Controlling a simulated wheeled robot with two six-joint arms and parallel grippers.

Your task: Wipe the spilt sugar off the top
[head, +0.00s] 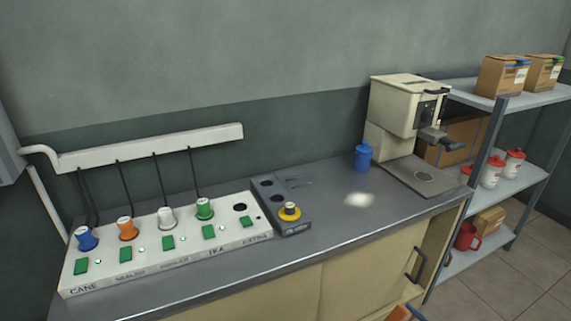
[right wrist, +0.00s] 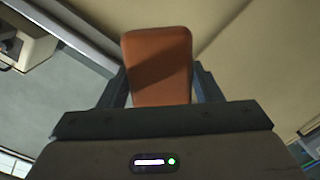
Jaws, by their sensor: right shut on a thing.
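The spilt sugar is a small white patch (head: 358,199) on the grey counter top (head: 325,215), in front of a blue lidded container (head: 363,155) and left of the cream machine. My right gripper (right wrist: 160,80) is shut on an orange-brown sponge-like block (right wrist: 160,60), which stands out beyond the fingers in the right wrist view. A bit of orange, probably this block (head: 400,313), shows at the bottom edge of the head view, in front of the cabinet and below the counter top. My left gripper is not in view.
A cream machine (head: 405,110) stands on the counter's right end. A switch panel (head: 160,245) with coloured plugs and a dark holder (head: 282,205) fill the left. A shelf rack (head: 500,180) with boxes and red-lidded jars stands at right. The counter around the sugar is clear.

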